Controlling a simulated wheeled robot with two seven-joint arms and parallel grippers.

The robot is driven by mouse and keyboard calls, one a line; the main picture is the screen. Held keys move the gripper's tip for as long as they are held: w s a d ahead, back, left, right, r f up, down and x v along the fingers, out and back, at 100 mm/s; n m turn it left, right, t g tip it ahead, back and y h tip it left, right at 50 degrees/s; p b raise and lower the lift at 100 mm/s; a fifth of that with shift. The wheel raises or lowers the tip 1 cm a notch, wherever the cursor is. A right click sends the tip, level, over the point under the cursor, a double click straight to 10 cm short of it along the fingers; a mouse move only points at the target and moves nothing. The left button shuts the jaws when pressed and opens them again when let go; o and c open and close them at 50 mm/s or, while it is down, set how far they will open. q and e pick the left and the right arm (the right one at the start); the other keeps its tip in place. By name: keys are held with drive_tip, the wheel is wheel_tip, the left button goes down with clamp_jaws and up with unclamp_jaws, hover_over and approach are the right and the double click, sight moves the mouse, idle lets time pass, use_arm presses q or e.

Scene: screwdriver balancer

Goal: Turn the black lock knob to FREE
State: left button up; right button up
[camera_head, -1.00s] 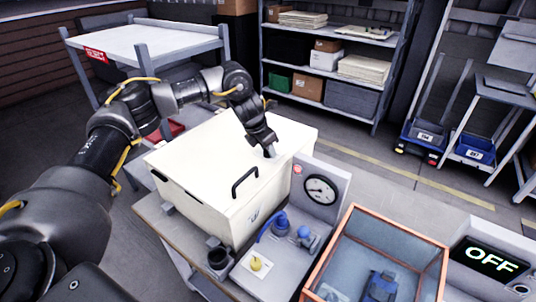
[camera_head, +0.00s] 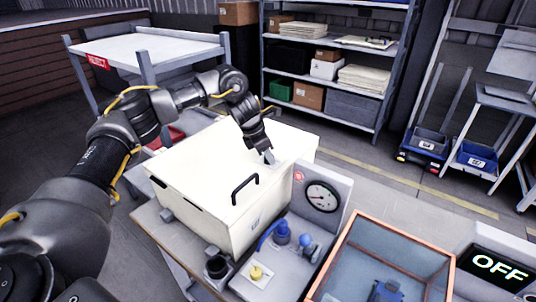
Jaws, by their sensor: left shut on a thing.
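My left gripper (camera_head: 268,157) reaches in from the left and points down at the top of a large white box (camera_head: 190,166). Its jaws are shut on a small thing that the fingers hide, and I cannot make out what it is. A black round part (camera_head: 217,266) sits at the front of the bench, in front of the box; I cannot tell whether it is the lock knob. No FREE marking is readable. My right gripper is not in view.
Shelves (camera_head: 340,88) stand behind.

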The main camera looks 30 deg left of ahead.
use_arm(q)
drive_tip(key=o, duration=1)
drive_tip(key=shift+b+v, duration=0.75)
drive_tip(key=shift+v, duration=4.7)
drive_tip(key=shift+d, duration=0.1)
